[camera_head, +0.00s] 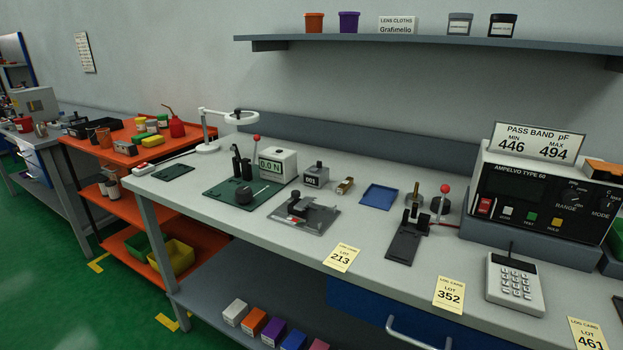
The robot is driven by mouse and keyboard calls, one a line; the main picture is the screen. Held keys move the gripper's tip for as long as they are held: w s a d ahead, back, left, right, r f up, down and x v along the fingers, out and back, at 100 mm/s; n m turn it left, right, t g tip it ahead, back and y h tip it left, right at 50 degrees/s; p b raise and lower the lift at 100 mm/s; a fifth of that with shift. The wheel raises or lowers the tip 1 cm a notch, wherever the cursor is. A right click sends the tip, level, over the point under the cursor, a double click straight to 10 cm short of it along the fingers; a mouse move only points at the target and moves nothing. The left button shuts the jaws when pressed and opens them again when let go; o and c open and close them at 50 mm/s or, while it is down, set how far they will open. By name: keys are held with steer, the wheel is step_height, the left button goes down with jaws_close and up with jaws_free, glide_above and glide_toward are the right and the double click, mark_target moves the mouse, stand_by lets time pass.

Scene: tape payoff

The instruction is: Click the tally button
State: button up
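A small grey box with a display reading 001 (315,178), which looks like the tally counter, stands upright on the grey workbench (380,262). A small dark knob or button (319,165) sits on its top; it is too small to tell whether it is pressed. The counter is right of a force gauge reading 0.0 N (278,166) and behind a grey fixture plate (303,214). My gripper is not in view.
A blue tray (379,196) and a black toggle-clamp fixture with a red-knobbed lever (411,228) are right of the counter. A pass-band meter (540,190) stands farther right. A white ring lamp (228,117) stands back left. Yellow lot cards (342,257) lie along the front edge.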

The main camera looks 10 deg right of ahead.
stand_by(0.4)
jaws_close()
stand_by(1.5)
